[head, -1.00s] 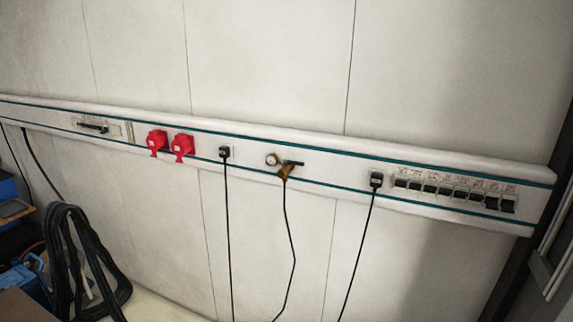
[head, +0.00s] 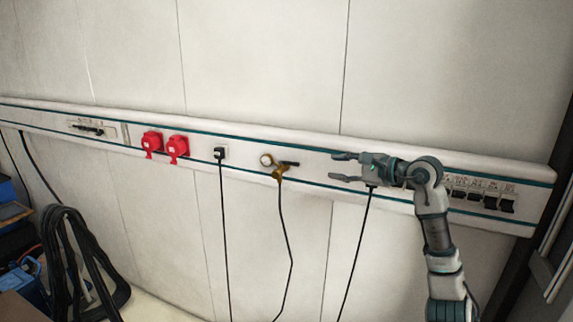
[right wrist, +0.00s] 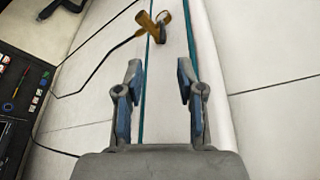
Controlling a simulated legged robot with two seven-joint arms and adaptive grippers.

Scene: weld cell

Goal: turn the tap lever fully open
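The brass tap (head: 276,171) sits on the white wall rail, with a round gauge-like face at its left. Its dark lever (head: 289,163) points to the right, roughly along the rail. My right gripper (head: 338,167) is to the right of the tap, in front of the rail, with its fingers pointing left toward the lever. A clear gap lies between fingertips and lever. In the right wrist view the gripper (right wrist: 160,75) is open and empty, and the tap (right wrist: 147,24) shows beyond the fingertips. My left gripper is not in view.
Red sockets (head: 165,146) and a black plug (head: 219,153) are on the rail (head: 320,145) left of the tap. A black cable (head: 288,240) hangs below the tap. Breaker switches (head: 480,196) are at the right. A coiled black hose (head: 70,250) stands at lower left.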

